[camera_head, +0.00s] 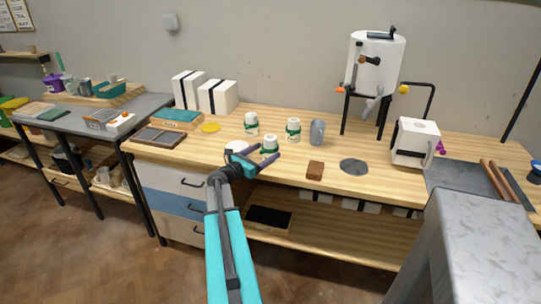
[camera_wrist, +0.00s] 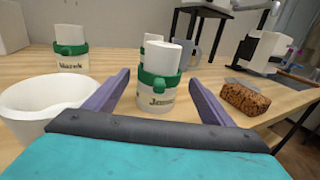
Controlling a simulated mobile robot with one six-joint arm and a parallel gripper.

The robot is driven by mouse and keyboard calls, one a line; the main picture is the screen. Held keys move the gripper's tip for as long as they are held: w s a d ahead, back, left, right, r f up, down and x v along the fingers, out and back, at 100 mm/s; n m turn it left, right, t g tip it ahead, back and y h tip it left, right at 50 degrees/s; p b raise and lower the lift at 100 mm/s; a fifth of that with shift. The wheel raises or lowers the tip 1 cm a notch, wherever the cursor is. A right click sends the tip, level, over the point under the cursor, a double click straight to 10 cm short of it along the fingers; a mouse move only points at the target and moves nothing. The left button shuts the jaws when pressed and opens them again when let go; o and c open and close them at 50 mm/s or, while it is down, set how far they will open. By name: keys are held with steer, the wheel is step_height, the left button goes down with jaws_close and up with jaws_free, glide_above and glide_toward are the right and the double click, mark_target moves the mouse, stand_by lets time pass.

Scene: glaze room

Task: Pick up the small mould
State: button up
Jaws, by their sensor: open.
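A small white round bowl-like piece (camera_head: 237,146), which looks like the small mould, sits near the front edge of the wooden bench. In the wrist view it shows at the left (camera_wrist: 32,108), hollow side up, outside my left finger. My gripper (camera_head: 258,154) is open and empty at the bench's front edge, just right of the white piece. In the wrist view, a white jar with a green band (camera_wrist: 155,101) stands beyond the gap between the fingertips (camera_wrist: 160,79). The gripper partly hides the white piece in the head view.
Two more green-banded jars (camera_head: 252,124) (camera_head: 293,130) stand behind. A grey mug (camera_head: 317,132) and a brown block (camera_head: 315,170) are to the right. A yellow disc (camera_head: 210,128) and a dark tray (camera_head: 160,137) lie left. Clear wood surrounds the grey disc (camera_head: 354,167).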

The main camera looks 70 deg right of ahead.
steer(key=shift+p+x, duration=0.45)
steer(key=shift+x, duration=1.8)
steer(key=shift+w+f, duration=0.1)
steer(key=shift+f, duration=0.1)
steer(key=c, duration=1.2)
